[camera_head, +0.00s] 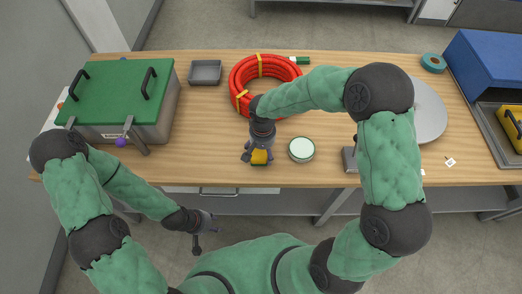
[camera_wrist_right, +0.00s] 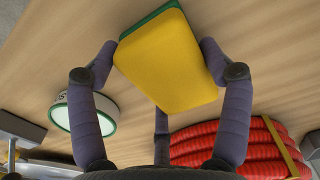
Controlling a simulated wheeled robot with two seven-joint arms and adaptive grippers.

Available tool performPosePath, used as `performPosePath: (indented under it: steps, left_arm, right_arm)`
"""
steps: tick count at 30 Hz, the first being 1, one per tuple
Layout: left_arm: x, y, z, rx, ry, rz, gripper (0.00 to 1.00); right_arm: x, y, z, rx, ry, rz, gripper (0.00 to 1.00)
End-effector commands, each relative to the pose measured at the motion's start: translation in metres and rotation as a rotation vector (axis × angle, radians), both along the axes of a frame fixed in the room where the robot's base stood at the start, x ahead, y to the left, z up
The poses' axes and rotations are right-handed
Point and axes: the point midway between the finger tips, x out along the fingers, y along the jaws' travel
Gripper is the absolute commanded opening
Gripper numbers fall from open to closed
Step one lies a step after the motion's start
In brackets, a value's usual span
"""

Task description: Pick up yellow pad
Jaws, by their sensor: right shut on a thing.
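The yellow pad (camera_head: 260,157) has a green layer on its far side, visible in the right wrist view (camera_wrist_right: 170,65). My right gripper (camera_head: 258,150) is shut on the pad, with fingers at both sides of it in the right wrist view (camera_wrist_right: 158,62). The pad is at the front middle of the table; I cannot tell how far it is off the top. My left gripper (camera_head: 205,220) hangs in front of the table edge, away from the pad. It is small and dark, and its fingers are hard to make out.
A white-topped round tin (camera_head: 302,149) stands just right of the pad. A red corrugated conduit coil (camera_head: 240,80) lies behind it. A green-lidded box (camera_head: 118,95) is at left, a grey tray (camera_head: 205,72) behind. A round grey plate (camera_head: 430,112) and blue toolbox (camera_head: 485,65) are at right.

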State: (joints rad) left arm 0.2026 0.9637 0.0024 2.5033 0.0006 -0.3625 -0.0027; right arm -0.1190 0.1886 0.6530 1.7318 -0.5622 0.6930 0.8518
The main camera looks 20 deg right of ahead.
Motion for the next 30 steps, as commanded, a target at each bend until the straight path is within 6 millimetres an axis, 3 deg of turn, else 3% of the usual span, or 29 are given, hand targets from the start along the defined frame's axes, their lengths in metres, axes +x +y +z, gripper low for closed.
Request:
performPosePath:
  steps: [5, 10, 18, 24, 30]
  left_arm:
    - [0.0, 0.0, 0.006, 0.0, 0.0, 0.0, 0.4]
    - [0.0, 0.0, 0.016, 0.0, 0.0, 0.0, 0.4]
    - [0.0, 0.0, 0.034, 0.0, 0.0, 0.0, 0.4]
    - [0.0, 0.0, 0.042, 0.0, 0.0, 0.0, 0.4]
    - [0.0, 0.0, 0.047, 0.0, 0.0, 0.0, 0.4]
  right_arm:
    - [0.0, 0.0, 0.013, 0.001, -0.001, 0.0, 0.51]
    - [-0.001, -0.003, 0.039, 0.0, -0.003, -0.001, 0.51]
    - [-0.034, -0.038, 0.095, 0.001, -0.005, -0.004, 0.51]
    - [-0.065, -0.071, 0.112, 0.0, -0.002, -0.005, 0.51]
    - [-0.086, -0.092, 0.124, 0.0, -0.001, -0.003, 0.51]
